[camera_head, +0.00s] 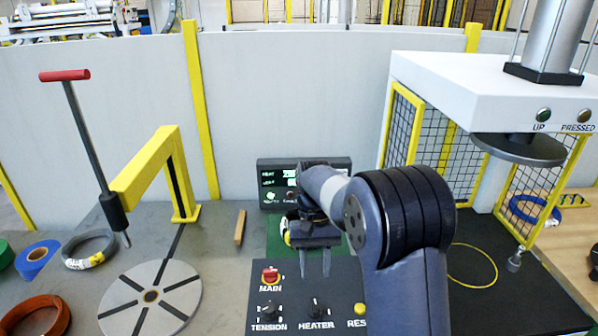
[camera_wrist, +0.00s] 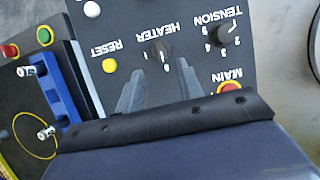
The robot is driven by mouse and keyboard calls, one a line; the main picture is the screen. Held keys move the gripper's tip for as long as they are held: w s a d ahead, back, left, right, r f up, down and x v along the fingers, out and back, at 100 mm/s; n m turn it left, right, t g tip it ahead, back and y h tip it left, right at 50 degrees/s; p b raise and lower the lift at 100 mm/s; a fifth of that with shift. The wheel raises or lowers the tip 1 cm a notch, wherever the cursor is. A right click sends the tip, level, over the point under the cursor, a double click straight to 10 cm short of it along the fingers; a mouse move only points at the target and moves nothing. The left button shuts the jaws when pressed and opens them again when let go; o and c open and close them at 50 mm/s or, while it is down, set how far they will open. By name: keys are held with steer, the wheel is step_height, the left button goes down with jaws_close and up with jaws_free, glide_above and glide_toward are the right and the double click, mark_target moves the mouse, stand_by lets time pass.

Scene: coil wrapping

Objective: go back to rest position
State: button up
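My gripper (camera_head: 315,265) hangs over the control panel in the head view, fingers pointing down with a gap between them and nothing held. In the wrist view my gripper (camera_wrist: 160,88) also shows its two fingers apart, over the dark control panel (camera_wrist: 130,18). The panel carries the red MAIN switch (camera_head: 270,274), the TENSION knob (camera_head: 268,310), the HEATER knob (camera_head: 315,308) and the yellow RESET button (camera_head: 360,309). Whether the fingertips touch anything cannot be told.
A small display (camera_head: 277,182) stands behind my gripper. On the left are a slotted round plate (camera_head: 180,290), a yellow bracket (camera_head: 145,178) and a red-handled rod (camera_head: 85,130). A press (camera_head: 480,85) with mesh guards stands right. A wooden block (camera_head: 240,227) lies on the table.

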mark_target(316, 307)
steer(key=x, duration=0.9)
steer(key=shift+s+f+p, duration=0.1)
steer(key=shift+p, duration=0.25)
